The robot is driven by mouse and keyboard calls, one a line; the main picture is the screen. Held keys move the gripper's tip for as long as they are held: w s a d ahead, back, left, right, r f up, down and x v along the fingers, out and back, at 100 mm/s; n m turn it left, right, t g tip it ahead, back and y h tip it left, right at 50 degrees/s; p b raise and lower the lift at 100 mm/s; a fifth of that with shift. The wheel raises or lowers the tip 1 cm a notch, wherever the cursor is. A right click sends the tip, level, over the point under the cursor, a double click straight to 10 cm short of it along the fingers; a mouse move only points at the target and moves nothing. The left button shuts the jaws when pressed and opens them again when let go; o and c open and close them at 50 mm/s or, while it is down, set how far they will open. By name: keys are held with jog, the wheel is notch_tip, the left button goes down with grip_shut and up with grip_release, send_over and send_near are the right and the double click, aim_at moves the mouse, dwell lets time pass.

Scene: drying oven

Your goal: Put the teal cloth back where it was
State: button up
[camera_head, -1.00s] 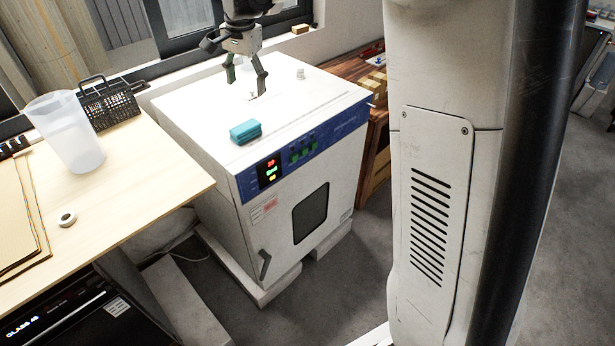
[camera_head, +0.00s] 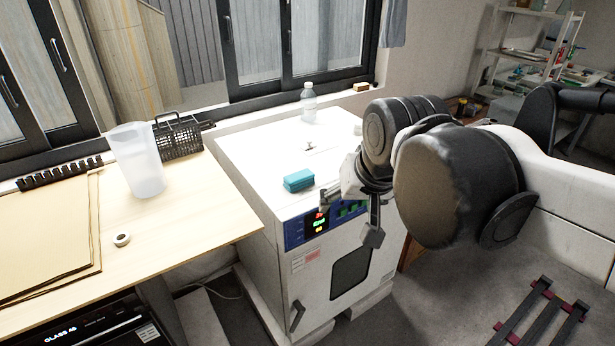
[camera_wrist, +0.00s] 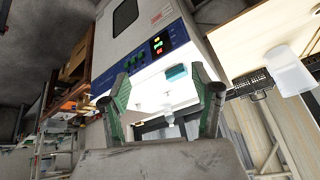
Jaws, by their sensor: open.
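The teal cloth (camera_head: 298,180), a small folded block, lies on the white top of the drying oven (camera_head: 262,150), near its front edge above the control panel. My gripper (camera_head: 348,220) is open and empty, to the right of the cloth in the head view, by the blue control panel. It is apart from the cloth. In the wrist view the picture is turned over. There the cloth (camera_wrist: 176,72) shows between the spread green-padded fingers, beyond the tips of my gripper (camera_wrist: 160,78). The oven door (camera_head: 340,280) is closed.
A clear bottle (camera_head: 308,103) stands at the back of the oven top. On the wooden table (camera_head: 205,215) at left are a translucent jug (camera_head: 137,160), a black wire basket (camera_head: 178,137) and a white roll (camera_head: 122,239). The oven top around the cloth is mostly free.

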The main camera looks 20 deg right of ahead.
jog(key=s+f+n+t, duration=0.1)
jog(key=s+f+n, duration=0.1)
jog(key=s+f, duration=0.2)
jog(key=shift+s, duration=0.95)
jog(key=shift+f, duration=0.2)
notch_tip(320, 180, down, 2)
jog(key=shift+f+b, duration=0.1)
jog(key=shift+b, duration=1.05)
